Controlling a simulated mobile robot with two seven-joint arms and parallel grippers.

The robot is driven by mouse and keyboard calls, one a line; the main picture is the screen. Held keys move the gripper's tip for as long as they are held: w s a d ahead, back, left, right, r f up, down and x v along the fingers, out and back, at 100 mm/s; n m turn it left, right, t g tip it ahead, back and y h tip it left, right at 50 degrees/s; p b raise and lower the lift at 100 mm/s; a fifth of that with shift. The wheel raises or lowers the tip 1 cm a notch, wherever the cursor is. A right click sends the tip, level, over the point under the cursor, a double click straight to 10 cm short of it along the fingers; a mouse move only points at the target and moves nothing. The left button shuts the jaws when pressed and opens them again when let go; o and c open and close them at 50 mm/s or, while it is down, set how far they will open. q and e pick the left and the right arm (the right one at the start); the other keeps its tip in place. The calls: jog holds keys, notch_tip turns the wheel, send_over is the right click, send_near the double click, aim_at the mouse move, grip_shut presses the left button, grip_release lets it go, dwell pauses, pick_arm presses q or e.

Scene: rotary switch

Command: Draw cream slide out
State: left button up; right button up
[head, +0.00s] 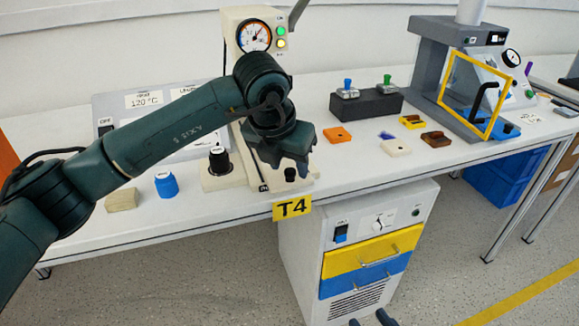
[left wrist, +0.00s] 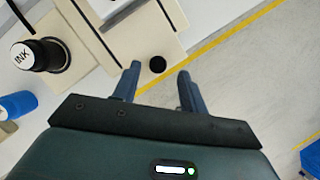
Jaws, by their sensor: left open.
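The cream slide (head: 304,182) is at the front of the cream dial machine (head: 236,28), by the table's front edge. A black round knob (head: 291,174) stands on it. The knob also shows in the left wrist view (left wrist: 157,64), between my fingertips as seen from above. My left gripper (head: 291,166) is open and empty, pointing down over the knob. In the left wrist view its two fingers (left wrist: 158,80) are apart, with gaps on both sides of the knob. The gripper hides part of the slide and machine base. My right gripper (head: 371,320) shows only two separate fingertips at the bottom edge.
An orange block (head: 337,135) and other small pieces lie right. A white drawer cabinet (head: 335,262) stands below the front edge.

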pick_arm(q)
jog(key=v, duration=1.1)
jog(key=shift+p, duration=0.35)
